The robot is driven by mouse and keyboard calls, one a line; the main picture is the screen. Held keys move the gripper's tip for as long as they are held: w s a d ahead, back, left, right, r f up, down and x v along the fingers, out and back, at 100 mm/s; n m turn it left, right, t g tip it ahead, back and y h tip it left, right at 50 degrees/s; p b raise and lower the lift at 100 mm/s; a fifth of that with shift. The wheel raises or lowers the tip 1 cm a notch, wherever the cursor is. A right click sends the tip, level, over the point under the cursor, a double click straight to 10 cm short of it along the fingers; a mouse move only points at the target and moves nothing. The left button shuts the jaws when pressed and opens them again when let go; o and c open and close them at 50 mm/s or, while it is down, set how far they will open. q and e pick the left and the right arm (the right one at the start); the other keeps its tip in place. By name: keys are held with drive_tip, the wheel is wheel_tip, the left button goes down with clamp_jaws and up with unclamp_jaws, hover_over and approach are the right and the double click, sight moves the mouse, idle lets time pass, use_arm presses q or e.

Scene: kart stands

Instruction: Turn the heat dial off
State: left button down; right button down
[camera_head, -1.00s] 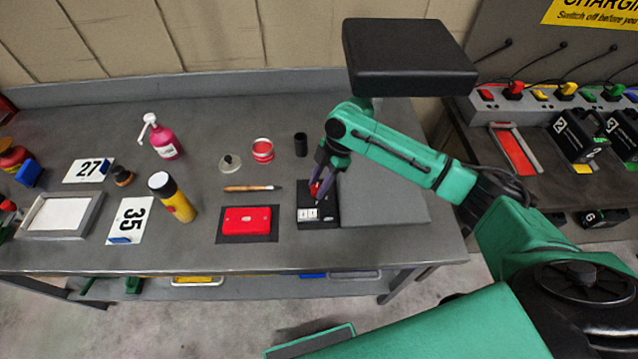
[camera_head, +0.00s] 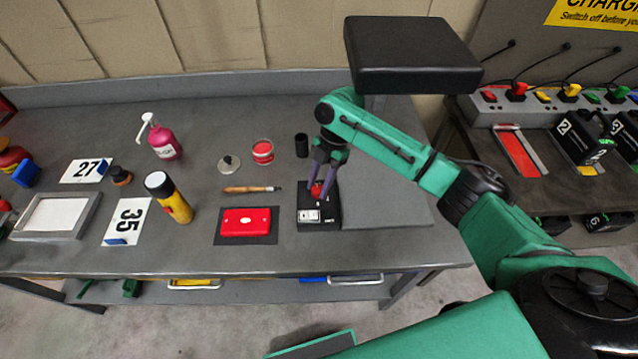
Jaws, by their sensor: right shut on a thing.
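The heat dial is a small red knob (camera_head: 316,190) on a black control box (camera_head: 329,219) with a white label at its front. The box stands on the grey bench, at the foot of a grey press with a raised black upper plate. My right gripper (camera_head: 320,192) points down at the box, with its fingers on either side of the red knob and shut on it. The fingers partly cover the knob, and I cannot read its setting. My left gripper is not in view.
The black upper plate (camera_head: 411,55) overhangs behind my right arm, above the grey lower plate (camera_head: 385,200). A red flat case (camera_head: 246,222), a wooden-handled tool (camera_head: 250,189), a black cup (camera_head: 301,145) and a red-topped tin (camera_head: 262,152) lie left of the box.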

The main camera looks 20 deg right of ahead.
drive_tip(key=c, duration=0.5)
unclamp_jaws()
